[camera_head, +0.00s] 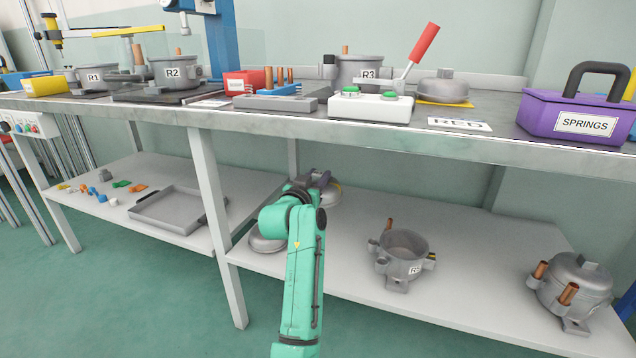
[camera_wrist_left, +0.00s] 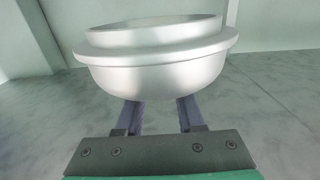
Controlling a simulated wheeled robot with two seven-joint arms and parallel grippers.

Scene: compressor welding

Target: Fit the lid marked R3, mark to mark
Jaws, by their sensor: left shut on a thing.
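The housing marked R3 (camera_head: 360,70) stands on the bench top, partly hidden behind a white box with green buttons. My left gripper (camera_head: 320,178) is in front of the lower shelf and shut on a grey domed lid. In the left wrist view that lid (camera_wrist_left: 155,65) fills the top, its dome towards my fingers (camera_wrist_left: 160,115) and its stepped rim away. The gripped part is hidden, and no mark shows on it. A grey round piece (camera_head: 332,194) shows just beyond the gripper in the head view. My right gripper is not in view.
Another lid (camera_head: 268,242) lies on the lower shelf beside my arm. A domed lid (camera_head: 445,88) lies on a yellow mat on the bench. An open housing (camera_head: 402,252) and a closed one (camera_head: 575,290) stand on the shelf. The bench edge (camera_head: 430,143) overhangs it.

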